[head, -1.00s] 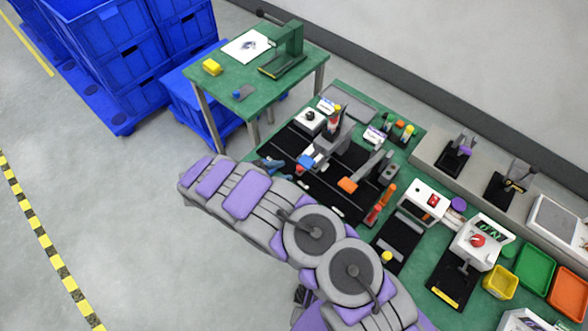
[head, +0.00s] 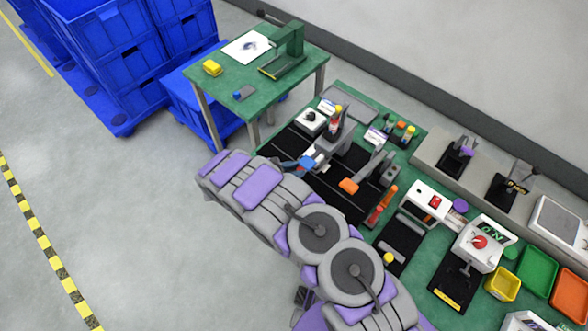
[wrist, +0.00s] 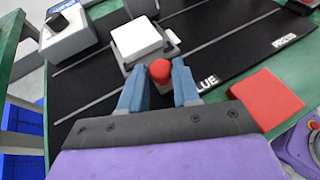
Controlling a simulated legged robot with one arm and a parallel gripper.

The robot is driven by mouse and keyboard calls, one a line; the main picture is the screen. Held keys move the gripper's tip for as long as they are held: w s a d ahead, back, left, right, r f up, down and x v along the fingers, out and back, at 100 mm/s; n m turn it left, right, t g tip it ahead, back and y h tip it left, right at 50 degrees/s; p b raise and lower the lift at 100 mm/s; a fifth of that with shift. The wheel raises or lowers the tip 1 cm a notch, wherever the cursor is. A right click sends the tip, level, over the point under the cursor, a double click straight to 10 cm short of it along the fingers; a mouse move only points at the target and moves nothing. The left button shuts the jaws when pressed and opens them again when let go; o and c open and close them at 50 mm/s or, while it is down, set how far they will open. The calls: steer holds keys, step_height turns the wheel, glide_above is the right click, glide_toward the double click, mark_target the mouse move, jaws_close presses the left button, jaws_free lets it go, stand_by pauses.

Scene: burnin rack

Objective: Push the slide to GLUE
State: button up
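In the wrist view, the slide is a grey carriage (wrist: 172,42) carrying a white block (wrist: 137,38), with a round red knob (wrist: 160,70) on its near side. It sits on a black track plate (wrist: 95,72). The GLUE label (wrist: 207,82) is partly hidden behind my right finger, with its "LUE" showing. The PRESS label (wrist: 285,41) lies farther right. My gripper (wrist: 160,76) has its two blue fingers apart, one on each side of the red knob; firm contact is not clear. In the head view, my gripper (head: 301,164) is over the near-left part of the black plate.
A red block (wrist: 268,98) is right of my gripper in the wrist view. A white box with a black knob (wrist: 66,32) stands at left.

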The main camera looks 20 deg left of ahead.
steer(key=shift+a, duration=0.1)
jaws_close()
steer(key=shift+s+d, duration=0.3)
steer(key=shift+d, duration=0.35)
steer(key=shift+s+d, duration=0.3)
steer(key=shift+d, duration=0.4)
steer(key=shift+s+d, duration=0.3)
steer(key=shift+d, duration=0.35)
steer(key=shift+f, duration=0.1)
steer(key=shift+o, duration=2.3)
jaws_free()
steer(key=shift+a, duration=0.15)
steer(key=p+v, duration=0.2)
steer(key=v, duration=1.5)
steer(key=shift+a, duration=0.25)
